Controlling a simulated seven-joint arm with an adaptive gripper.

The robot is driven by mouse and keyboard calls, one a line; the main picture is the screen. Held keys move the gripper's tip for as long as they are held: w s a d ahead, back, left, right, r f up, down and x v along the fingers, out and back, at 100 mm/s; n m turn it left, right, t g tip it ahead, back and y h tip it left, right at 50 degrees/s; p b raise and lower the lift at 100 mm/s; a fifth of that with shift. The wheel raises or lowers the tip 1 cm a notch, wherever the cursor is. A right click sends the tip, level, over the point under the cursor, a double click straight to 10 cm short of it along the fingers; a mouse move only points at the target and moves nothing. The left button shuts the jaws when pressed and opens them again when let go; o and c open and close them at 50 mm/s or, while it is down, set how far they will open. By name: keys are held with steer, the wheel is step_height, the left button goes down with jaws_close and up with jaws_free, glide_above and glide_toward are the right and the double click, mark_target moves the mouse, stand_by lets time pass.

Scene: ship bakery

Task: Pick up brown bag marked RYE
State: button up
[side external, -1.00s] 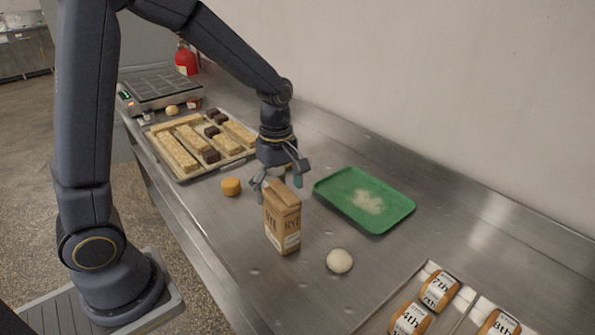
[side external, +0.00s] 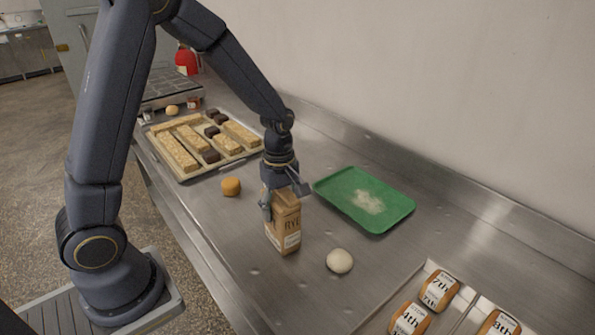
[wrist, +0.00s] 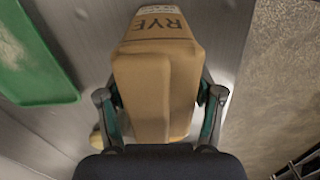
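The brown bag marked RYE (side external: 284,226) stands upright on the steel counter, with RYE printed dark on its front. In the wrist view the bag (wrist: 157,85) fills the middle, its folded top towards me. My gripper (side external: 284,202) is lowered around the upper part of the bag. In the wrist view my gripper (wrist: 160,115) has one teal-padded finger on each side of the bag, spread wide and close to its sides. I see no clear squeeze on the paper. The bag's far lower side is hidden.
A green tray (side external: 335,189) with flour lies right of the bag. A pale dough ball (side external: 339,261) and an orange round (side external: 231,187) are nearby. A tray of bars (side external: 177,175) is behind, labelled loaves (side external: 439,290) in front. The wall bounds the counter's back.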

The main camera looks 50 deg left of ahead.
jaws_close()
stand_by(0.3)
steer(key=shift+r, duration=0.2)
